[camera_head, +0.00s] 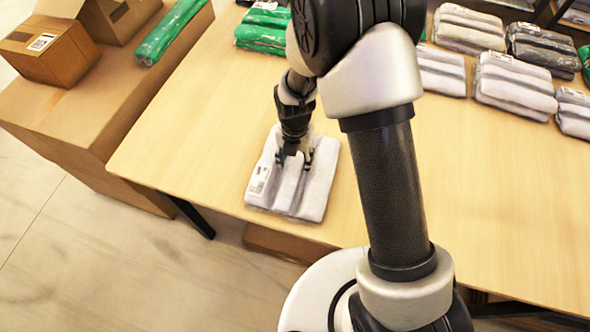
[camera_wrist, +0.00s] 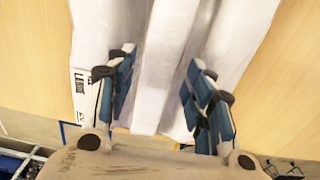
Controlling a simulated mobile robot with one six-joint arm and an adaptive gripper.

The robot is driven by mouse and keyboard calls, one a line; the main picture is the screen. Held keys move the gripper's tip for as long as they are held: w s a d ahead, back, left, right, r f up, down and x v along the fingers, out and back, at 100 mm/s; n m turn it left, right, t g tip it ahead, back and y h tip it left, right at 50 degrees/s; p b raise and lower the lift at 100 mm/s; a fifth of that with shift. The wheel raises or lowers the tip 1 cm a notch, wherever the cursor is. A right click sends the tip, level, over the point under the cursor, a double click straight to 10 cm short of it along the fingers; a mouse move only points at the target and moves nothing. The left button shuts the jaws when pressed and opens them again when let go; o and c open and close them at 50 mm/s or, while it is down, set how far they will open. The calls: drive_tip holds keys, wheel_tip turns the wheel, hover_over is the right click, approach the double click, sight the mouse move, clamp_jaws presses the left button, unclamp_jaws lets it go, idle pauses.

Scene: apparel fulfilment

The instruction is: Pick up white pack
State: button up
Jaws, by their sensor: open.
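A white pack (camera_head: 316,185) lies flat near the table's front edge, left of my arm's column, with a printed label on its left side. In the wrist view the white pack (camera_wrist: 170,45) fills the middle, its raised central fold running between my fingers. My gripper (camera_head: 294,158) is over the pack, pointing down. In the wrist view my gripper (camera_wrist: 160,95) is open, with blue finger pads on either side of the central fold. I cannot tell whether the pads touch the pack.
Green packs (camera_head: 262,32) lie at the back left. White and grey packs (camera_head: 514,82) lie at the back right. Cardboard boxes (camera_head: 85,100) stand left of the table, with a green pack on top.

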sight(295, 165)
wheel_tip(295, 165, down, 3)
drive_tip(key=shift+w+f+b, duration=0.1)
drive_tip(key=shift+w+b, duration=0.05)
drive_tip(key=shift+b, duration=0.25)
drive_tip(key=c, duration=0.9)
drive_tip(key=shift+c, duration=0.2)
drive_tip(key=shift+r, duration=0.2)
